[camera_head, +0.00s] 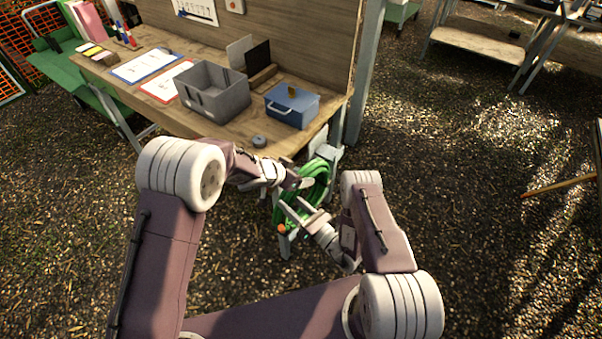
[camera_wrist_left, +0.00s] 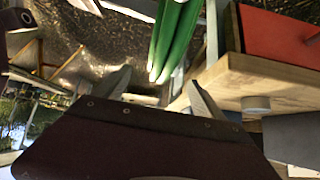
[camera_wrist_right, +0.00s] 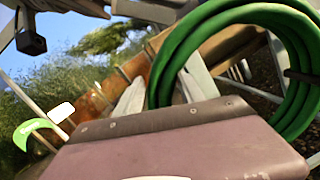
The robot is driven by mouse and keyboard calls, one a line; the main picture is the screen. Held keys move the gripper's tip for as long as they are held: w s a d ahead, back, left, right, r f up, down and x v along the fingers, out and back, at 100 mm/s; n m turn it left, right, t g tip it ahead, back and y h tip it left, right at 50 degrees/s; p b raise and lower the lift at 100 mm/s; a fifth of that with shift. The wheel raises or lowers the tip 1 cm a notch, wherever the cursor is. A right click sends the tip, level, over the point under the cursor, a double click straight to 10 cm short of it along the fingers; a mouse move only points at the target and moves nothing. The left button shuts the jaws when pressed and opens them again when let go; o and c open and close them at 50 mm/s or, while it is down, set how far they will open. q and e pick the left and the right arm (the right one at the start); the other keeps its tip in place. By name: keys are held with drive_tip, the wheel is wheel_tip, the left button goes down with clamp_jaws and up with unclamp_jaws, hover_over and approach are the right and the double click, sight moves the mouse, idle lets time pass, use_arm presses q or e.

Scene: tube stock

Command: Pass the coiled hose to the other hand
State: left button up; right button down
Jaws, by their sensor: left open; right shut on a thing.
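The coiled green hose (camera_head: 318,182) hangs in the air just off the front right corner of the workbench. My right gripper (camera_head: 303,212) is shut on the hose at the lower part of the coil. In the right wrist view the hose (camera_wrist_right: 296,118) loops up and to the right from between the fingers (camera_wrist_right: 160,92). My left gripper (camera_head: 300,184) is open at the upper left side of the coil. In the left wrist view the hose strands (camera_wrist_left: 176,38) stand ahead of and between the open fingertips (camera_wrist_left: 150,88). Whether they touch is not clear.
The wooden workbench (camera_head: 215,128) is close behind the hose, with a grey bin (camera_head: 212,92), a blue box (camera_head: 291,106) and a grey roll (camera_head: 259,141) on it. A metal post (camera_head: 365,72) stands at its right end.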

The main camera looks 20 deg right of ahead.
sight(302, 173)
use_arm(q)
drive_tip(key=x, duration=0.6)
drive_tip(key=shift+c, duration=0.3)
clamp_jaws()
drive_tip(key=shift+r, duration=0.15)
use_arm(e)
drive_tip(key=c, duration=0.6)
unclamp_jaws()
drive_tip(key=shift+c, duration=0.2)
drive_tip(key=v, duration=1.2)
